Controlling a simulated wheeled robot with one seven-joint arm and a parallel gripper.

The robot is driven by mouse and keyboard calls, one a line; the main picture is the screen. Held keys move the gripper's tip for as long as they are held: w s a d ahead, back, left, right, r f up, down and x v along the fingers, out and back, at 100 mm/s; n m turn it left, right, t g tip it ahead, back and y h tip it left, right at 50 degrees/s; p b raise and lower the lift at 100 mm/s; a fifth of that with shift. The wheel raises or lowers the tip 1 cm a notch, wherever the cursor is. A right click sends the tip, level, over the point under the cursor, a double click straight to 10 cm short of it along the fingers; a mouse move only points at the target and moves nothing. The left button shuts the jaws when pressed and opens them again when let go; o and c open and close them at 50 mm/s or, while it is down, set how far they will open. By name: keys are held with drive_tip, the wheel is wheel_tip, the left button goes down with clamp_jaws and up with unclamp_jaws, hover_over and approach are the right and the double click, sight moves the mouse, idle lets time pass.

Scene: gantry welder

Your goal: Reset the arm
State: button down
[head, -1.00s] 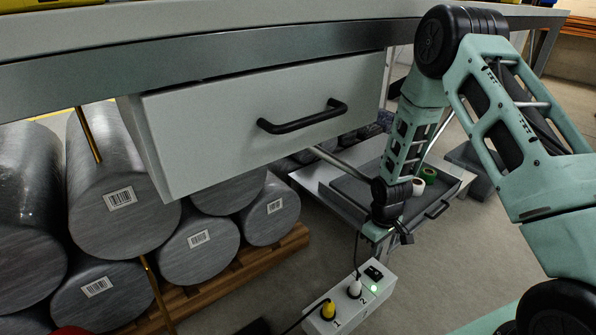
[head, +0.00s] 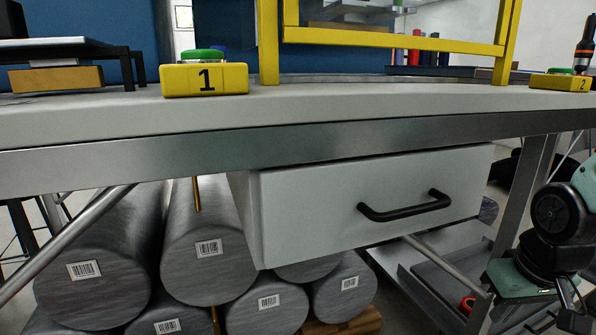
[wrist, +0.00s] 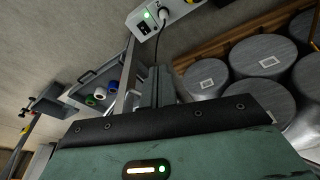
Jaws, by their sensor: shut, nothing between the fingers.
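My gripper (wrist: 157,88) shows in the wrist view, its two narrow fingers together with nothing between them. They point towards the floor area near a white socket box (wrist: 147,22) with a lit green light. In the head view, part of my arm shows at the right edge, in front of the space under the workbench (head: 300,150). The fingers cannot be made out there.
A closed-looking white drawer (head: 320,215) with a black handle (head: 405,208) hangs under the bench, left of my arm. Several grey cylinders (head: 95,250) lie stacked below. A tray (wrist: 85,78) holds tape rolls. Yellow button boxes (head: 205,80) stand on the bench.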

drive_tip(key=s+a+r+n+g+p, duration=0.15)
drive_tip(key=s+a+r+n, duration=0.25)
drive_tip(key=s+a, duration=0.4)
drive_tip(key=s+a+r+n+g+p, duration=0.1)
drive_tip(key=s+a+r+n+p, duration=0.4)
drive_tip(key=a, duration=0.6)
wheel_tip(320, 180, up, 35)
drive_tip(key=m+p, duration=0.1)
drive_tip(key=p, duration=3.4)
drive_tip(key=shift+s+d+r+y, duration=0.15)
drive_tip(key=shift+s+d+y, duration=0.15)
drive_tip(key=shift+s, duration=0.05)
drive_tip(key=shift+a, duration=0.1)
